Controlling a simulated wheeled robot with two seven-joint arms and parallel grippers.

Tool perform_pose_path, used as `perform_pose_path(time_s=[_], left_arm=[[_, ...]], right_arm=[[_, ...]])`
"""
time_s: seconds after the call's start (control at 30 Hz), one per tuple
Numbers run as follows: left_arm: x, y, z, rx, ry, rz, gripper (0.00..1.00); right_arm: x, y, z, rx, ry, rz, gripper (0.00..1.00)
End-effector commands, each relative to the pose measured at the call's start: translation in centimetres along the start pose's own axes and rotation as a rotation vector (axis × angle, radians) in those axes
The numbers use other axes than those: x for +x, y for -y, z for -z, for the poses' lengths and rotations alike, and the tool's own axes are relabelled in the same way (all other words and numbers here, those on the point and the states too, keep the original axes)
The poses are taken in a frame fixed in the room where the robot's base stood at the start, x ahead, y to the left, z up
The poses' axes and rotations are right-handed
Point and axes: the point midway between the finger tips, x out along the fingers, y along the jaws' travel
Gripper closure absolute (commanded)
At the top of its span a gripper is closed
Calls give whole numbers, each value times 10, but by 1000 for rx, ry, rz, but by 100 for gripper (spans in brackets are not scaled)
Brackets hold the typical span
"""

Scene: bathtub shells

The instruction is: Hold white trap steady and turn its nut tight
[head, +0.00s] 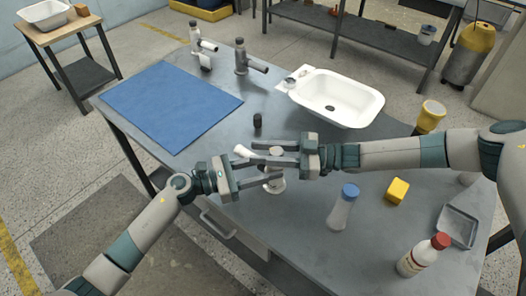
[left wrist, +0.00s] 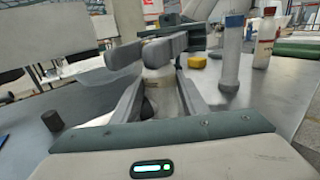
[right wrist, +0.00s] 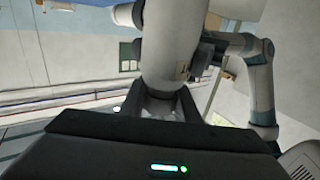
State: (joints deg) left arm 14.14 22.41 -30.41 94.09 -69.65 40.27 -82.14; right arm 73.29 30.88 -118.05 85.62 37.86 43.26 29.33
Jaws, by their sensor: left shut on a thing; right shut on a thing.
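The white trap (head: 277,186) stands on the grey workbench (head: 200,165) near its front edge, between my two grippers. Its pale side pipe (head: 243,151) points left. My left gripper (head: 278,169) comes in from the left and is shut around the trap's body; the left wrist view shows the trap body (left wrist: 160,92) between its fingers. My right gripper (head: 262,152) reaches in from the right, higher up, and is shut at the trap's top, where the nut sits. The fingers hide most of the nut. In the right wrist view a large pale cylinder fills the middle.
A blue mat (head: 170,105), white basin (head: 338,97), white trap-like fitting (head: 203,46), dark fitting (head: 241,60) and black cylinder (head: 257,121) lie behind. A blue-capped bottle (head: 341,212), yellow block (head: 397,191), red-capped bottle (head: 420,257) and grey tray (head: 458,228) are at right.

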Motion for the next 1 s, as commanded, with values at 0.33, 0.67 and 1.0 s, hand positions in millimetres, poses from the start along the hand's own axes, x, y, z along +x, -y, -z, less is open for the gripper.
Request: perform_pose_path(time_s=[0.33,0.67,1.0], left_arm=[[0,1,0,-1,0,1,87],[0,1,1,-1,-1,2,87],[0,2,1,-1,-2,3,87]], right_arm=[[1,1,2,-6,-8,86,94],[0,8,2,-7,-4,305,94],[-4,17,1,-5,-2,591,94]])
